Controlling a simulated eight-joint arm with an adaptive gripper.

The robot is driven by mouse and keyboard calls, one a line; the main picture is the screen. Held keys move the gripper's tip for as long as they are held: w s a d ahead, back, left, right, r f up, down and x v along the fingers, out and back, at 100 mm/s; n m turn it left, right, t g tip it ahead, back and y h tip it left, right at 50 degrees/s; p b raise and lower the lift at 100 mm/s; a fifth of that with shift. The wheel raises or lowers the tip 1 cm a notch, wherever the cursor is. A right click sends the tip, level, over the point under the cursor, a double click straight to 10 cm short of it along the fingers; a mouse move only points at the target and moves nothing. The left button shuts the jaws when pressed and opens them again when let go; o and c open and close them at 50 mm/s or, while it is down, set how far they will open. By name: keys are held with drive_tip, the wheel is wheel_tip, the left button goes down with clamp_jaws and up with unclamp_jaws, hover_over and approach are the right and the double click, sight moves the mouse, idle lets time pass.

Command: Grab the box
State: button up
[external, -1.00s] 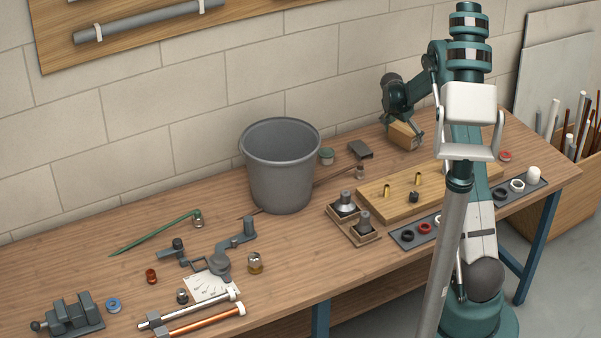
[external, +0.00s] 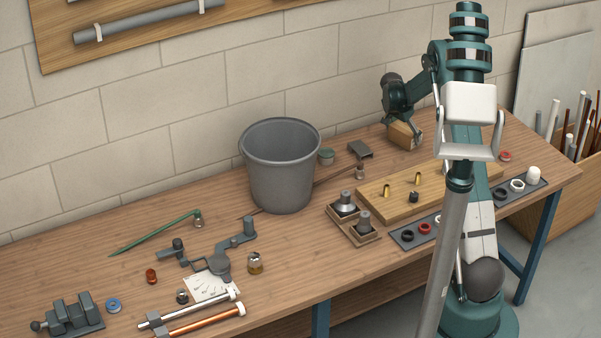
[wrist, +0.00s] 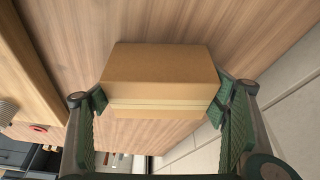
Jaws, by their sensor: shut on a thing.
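The box is a tan cardboard box with a pale strip along it. In the wrist view the box (wrist: 160,75) sits between the two green finger pads of my gripper (wrist: 160,100), with a pad against each side. In the external view the box (external: 404,135) is at the far right part of the workbench, near the wall, with my gripper (external: 408,122) above and around it. My gripper is shut on the box. My arm partly hides the fingers in the external view, and I cannot tell whether the box is clear of the bench top.
A wooden board (external: 376,203) with brass fittings lies in front of the box. A grey bucket (external: 283,165) stands left of it, with a small dark block (external: 360,149) between. The tiled wall (external: 300,70) is close behind. The bench (external: 105,215) holds several tools at left.

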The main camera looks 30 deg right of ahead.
sight(406, 127)
drive_tip(key=shift+r+p, duration=0.3)
drive_tip(key=shift+r, duration=4.7)
